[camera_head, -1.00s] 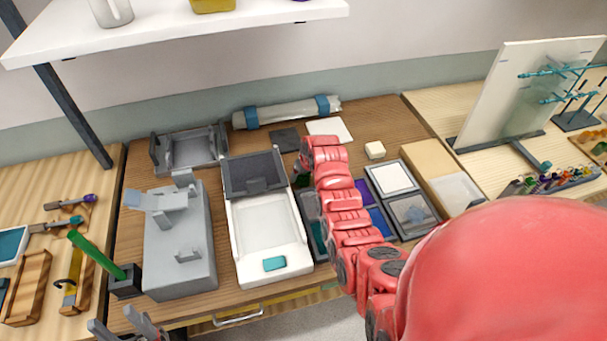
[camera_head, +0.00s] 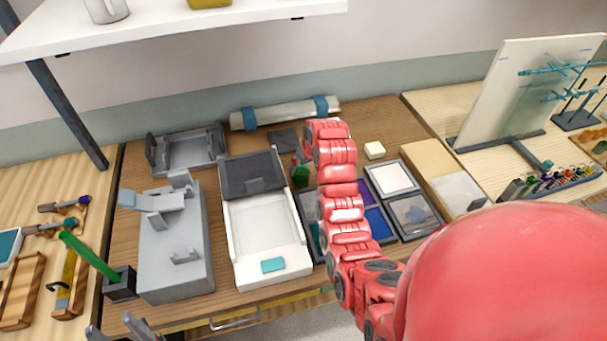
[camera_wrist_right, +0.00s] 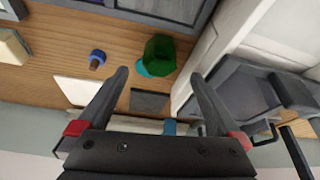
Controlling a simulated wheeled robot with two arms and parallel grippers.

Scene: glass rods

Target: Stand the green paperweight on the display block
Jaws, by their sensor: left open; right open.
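The green paperweight (camera_wrist_right: 158,53) is a dark green faceted piece in the right wrist view, with a teal patch against its lower edge. In the head view it (camera_head: 300,174) shows partly beside my red right arm. My right gripper (camera_wrist_right: 158,76) is open and empty, its fingertips on either side of the paperweight's line in the picture. A small cream block (camera_head: 374,150) stands right of my arm; I cannot tell for sure that it is the display block. It also shows in the right wrist view (camera_wrist_right: 12,48). My left gripper (camera_head: 113,326) is open at the bottom left.
A dark square (camera_wrist_right: 150,102) and a white sheet (camera_wrist_right: 76,90) lie near the paperweight. A small blue-topped piece (camera_wrist_right: 97,57) stands beside it. A white tray-like device (camera_head: 240,238) and a grey machine (camera_head: 175,255) stand left of my right arm. A wrapped roll (camera_head: 285,113) lies behind.

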